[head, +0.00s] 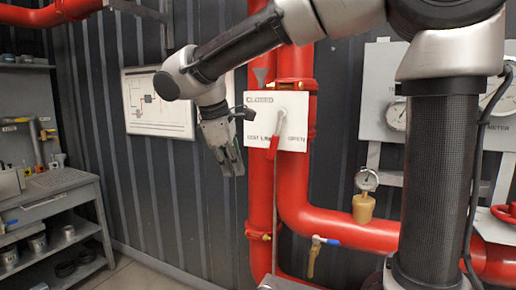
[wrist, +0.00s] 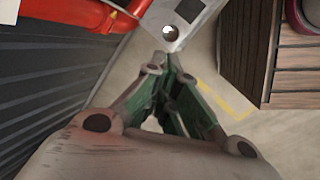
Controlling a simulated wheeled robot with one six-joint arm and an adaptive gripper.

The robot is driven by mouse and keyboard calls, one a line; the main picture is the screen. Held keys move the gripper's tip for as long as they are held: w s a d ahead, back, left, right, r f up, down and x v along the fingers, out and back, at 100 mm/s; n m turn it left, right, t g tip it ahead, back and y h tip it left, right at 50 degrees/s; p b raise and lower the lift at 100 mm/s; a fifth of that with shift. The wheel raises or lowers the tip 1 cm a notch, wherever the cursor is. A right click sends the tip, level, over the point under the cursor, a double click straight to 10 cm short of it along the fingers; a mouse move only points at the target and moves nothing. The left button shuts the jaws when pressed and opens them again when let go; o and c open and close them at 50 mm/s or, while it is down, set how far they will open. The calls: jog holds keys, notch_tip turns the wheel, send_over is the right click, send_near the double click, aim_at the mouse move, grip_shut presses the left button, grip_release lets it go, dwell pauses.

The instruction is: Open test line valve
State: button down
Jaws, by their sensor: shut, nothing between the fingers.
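A white sign plate (head: 290,104) marked "CLOSED" at its top sits on the red vertical pipes in the head view; its lower lettering is partly covered. The red-gripped valve lever (head: 274,142) hangs down and slightly left from its pivot on this plate. My gripper (head: 233,174) points down, left of the plate and lever, apart from the lever in the picture; its depth gap is unclear. In the wrist view my gripper (wrist: 168,62) has its fingers together, with nothing between them. The lever cannot be made out surely there.
Red pipes (head: 262,200) run down behind the plate. A brass-bodied gauge (head: 364,195) and a blue-handled valve (head: 318,248) are at lower right. A workbench with shelves (head: 60,205) stands at left. A framed diagram (head: 158,104) hangs on the ribbed wall.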

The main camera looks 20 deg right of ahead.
aim_at(276, 137)
jog(key=w+r+n+t+h, duration=0.1)
jog(key=w+r+n+h, duration=0.15)
jog(key=r, duration=0.35)
jog(key=w+r+n+h, duration=0.1)
jog(key=w+r+n, duration=0.15)
jog(key=r, duration=0.25)
jog(key=w+d+f+n, duration=0.1)
jog(key=w+d+f, duration=0.1)
jog(key=d+f, duration=0.6)
jog(key=shift+w+d+f, duration=0.15)
jog(key=shift+d+f, duration=0.05)
jog(key=shift+d, duration=0.5)
jog(key=shift+s+d+f+n+g+h, duration=0.3)
jog(key=shift+s+d+g+h, duration=0.1)
jog(key=shift+s+d+h, duration=0.15)
jog(key=shift+s+d+f+n+g+h, duration=0.2)
jog(key=shift+s+d+n+g+h, duration=0.15)
jog(key=shift+h, duration=0.25)
